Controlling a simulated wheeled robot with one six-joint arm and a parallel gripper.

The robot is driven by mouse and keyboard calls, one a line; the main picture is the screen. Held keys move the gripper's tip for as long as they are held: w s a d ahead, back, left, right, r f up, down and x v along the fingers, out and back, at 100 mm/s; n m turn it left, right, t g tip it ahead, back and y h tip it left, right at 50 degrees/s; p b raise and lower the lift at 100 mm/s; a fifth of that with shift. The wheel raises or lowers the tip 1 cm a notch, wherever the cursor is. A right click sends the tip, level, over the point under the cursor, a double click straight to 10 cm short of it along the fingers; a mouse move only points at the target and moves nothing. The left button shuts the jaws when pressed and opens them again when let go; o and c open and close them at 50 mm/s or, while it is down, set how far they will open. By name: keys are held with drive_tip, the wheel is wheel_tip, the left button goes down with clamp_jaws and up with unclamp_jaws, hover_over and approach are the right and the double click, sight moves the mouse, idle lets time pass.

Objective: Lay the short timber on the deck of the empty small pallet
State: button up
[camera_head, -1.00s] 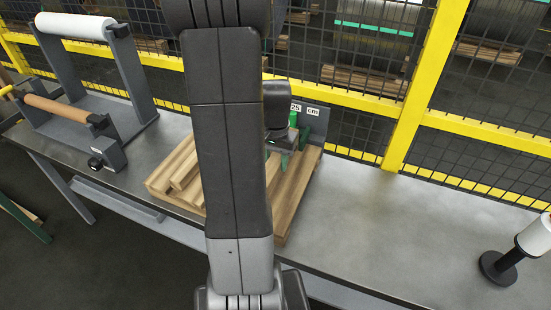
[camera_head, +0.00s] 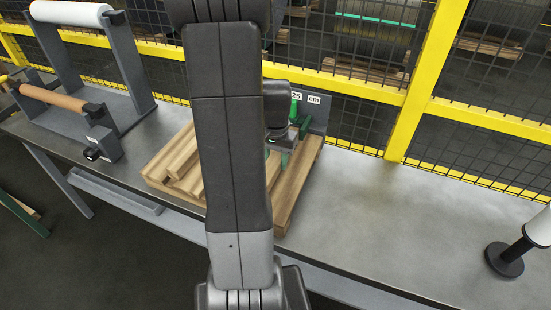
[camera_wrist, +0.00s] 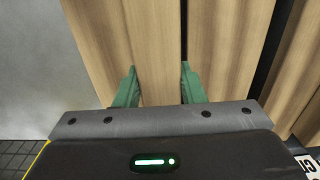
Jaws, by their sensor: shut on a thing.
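The short timber (camera_wrist: 160,60) is a pale brown board between the two green fingers in the wrist view. My gripper (camera_wrist: 158,88) is shut on it across its width. In the head view my gripper (camera_head: 284,150) is over the right part of the wooden pallet (camera_head: 298,183), and my arm hides most of the timber there. In the wrist view pallet boards show close on both sides of the timber, with a dark gap on its right. I cannot tell whether the timber touches the deck.
Loose-looking timbers (camera_head: 183,167) lie at the pallet's left. A roll stand (camera_head: 125,65) is on the table's left, and a grey sign plate (camera_head: 318,108) stands behind the pallet. The grey table (camera_head: 400,215) is clear to the right, up to a black stand (camera_head: 504,260). Yellow-framed mesh fencing (camera_head: 412,85) runs behind.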

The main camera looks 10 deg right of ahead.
drive_tip(key=shift+f, duration=0.2)
drive_tip(key=o, duration=1.2)
wheel_tip(320, 180, up, 14)
drive_tip(key=shift+f, duration=0.2)
wheel_tip(320, 180, down, 14)
drive_tip(key=shift+r, duration=0.4)
